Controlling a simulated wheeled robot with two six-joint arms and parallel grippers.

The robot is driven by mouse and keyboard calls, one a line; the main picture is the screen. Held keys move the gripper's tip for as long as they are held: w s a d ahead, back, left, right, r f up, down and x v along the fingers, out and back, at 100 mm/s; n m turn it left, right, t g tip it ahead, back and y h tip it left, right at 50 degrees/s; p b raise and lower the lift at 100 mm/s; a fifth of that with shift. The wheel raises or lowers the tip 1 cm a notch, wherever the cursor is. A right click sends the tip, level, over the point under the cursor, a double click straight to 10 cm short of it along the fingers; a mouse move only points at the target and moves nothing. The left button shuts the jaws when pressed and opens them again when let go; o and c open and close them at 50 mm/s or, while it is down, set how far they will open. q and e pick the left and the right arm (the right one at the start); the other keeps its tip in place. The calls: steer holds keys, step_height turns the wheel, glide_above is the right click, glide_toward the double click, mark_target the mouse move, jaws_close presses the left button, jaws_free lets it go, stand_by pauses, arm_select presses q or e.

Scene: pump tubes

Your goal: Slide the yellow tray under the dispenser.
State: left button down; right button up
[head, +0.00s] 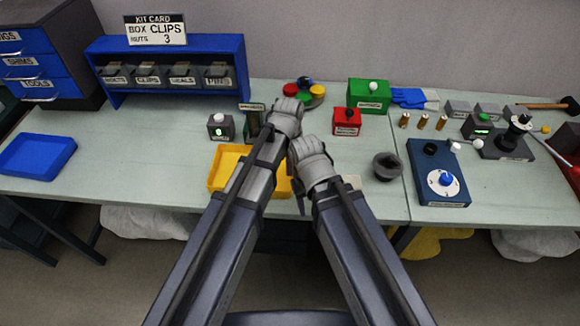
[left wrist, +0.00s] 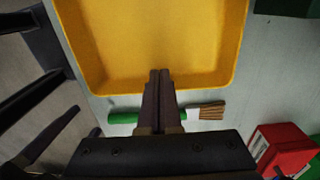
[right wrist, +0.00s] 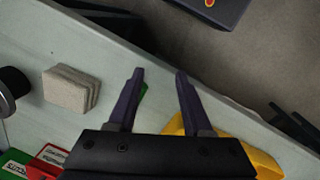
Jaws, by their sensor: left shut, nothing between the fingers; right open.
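The yellow tray (head: 224,158) lies on the table, in front of the dark dispenser (head: 252,122), partly hidden by my left arm. In the left wrist view the tray (left wrist: 150,40) is empty where it shows. My left gripper (left wrist: 160,75) is shut and empty, its fingertips over the tray's right-hand wall as the head view has it; I cannot tell whether they touch. A dark green corner (left wrist: 285,6), likely the dispenser, shows there. My right gripper (right wrist: 160,76) is open and empty, beside the tray (right wrist: 265,166). In the head view my arms mostly hide both grippers.
A green-handled brush (left wrist: 135,117) lies beside the tray. A small grey device (head: 221,128) stands left of the dispenser. The table is clear toward the blue tray (head: 37,157).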

arm_select(q)
step_height(320, 180, up, 8)
steer(key=p, duration=0.7)
steer(key=shift+p, duration=0.4)
arm_select(e)
step_height(320, 180, up, 8)
arm_select(q)
steer(key=shift+f, duration=0.15)
arm_select(e)
steer(key=shift+f, duration=0.1)
arm_select(q)
steer(key=s+a+n, duration=0.4)
steer(key=a+n, duration=0.4)
steer(key=n, duration=0.1)
steer(key=s+a+n, duration=0.4)
steer(key=a+n, duration=0.5)
steer(key=n, duration=0.1)
steer(key=s+d+m+y, duration=0.1)
steer(key=s+d+m, duration=0.3)
steer(key=d, duration=0.6)
steer(key=shift+s+d, duration=0.4)
steer(key=shift+s, duration=0.35)
